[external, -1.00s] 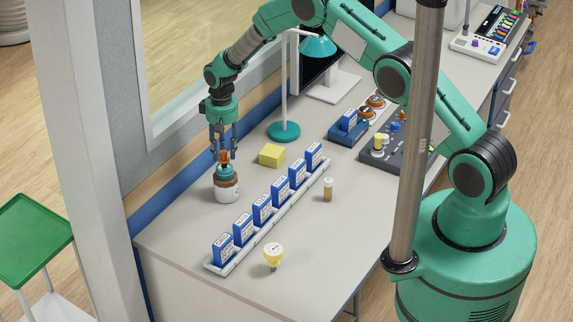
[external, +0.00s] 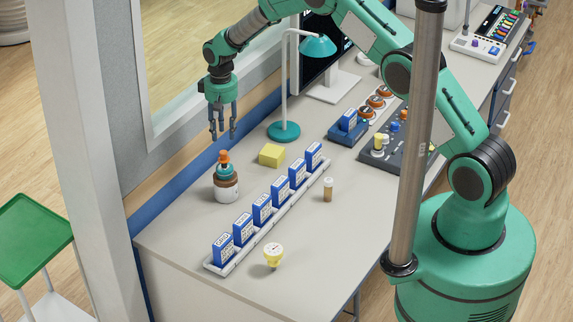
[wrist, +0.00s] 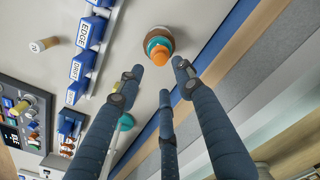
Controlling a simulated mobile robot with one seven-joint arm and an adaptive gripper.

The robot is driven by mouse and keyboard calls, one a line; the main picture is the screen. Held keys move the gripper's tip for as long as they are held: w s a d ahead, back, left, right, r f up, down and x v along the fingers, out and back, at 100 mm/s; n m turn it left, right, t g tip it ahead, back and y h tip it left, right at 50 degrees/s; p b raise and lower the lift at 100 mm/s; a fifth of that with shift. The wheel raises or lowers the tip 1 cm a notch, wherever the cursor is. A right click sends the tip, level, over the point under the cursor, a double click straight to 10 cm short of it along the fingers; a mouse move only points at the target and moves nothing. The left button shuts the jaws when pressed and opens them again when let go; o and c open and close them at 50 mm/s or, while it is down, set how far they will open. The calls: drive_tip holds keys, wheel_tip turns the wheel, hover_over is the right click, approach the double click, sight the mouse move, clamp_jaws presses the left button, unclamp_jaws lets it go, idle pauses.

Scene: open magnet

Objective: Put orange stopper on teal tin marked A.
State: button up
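The orange stopper (external: 224,156) sits upright on top of a teal piece (external: 225,171), which I take to be the teal tin. The teal piece rests on a brown-and-white jar (external: 227,190) on the bench. In the wrist view the orange stopper (wrist: 160,56) stands over the teal ring (wrist: 157,43). No letter A is readable. My three-fingered gripper (external: 222,134) is open and empty just above the stopper, apart from it. Its fingertips are spread in the wrist view (wrist: 160,78).
A white rail (external: 222,267) of several blue boxes stands right of the jar. A yellow block (external: 271,155) and a teal-based lamp (external: 284,131) are behind. The window wall is close on the left.

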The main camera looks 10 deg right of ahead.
drive_tip(key=shift+r+b, duration=0.3)
drive_tip(key=shift+r, duration=2.05)
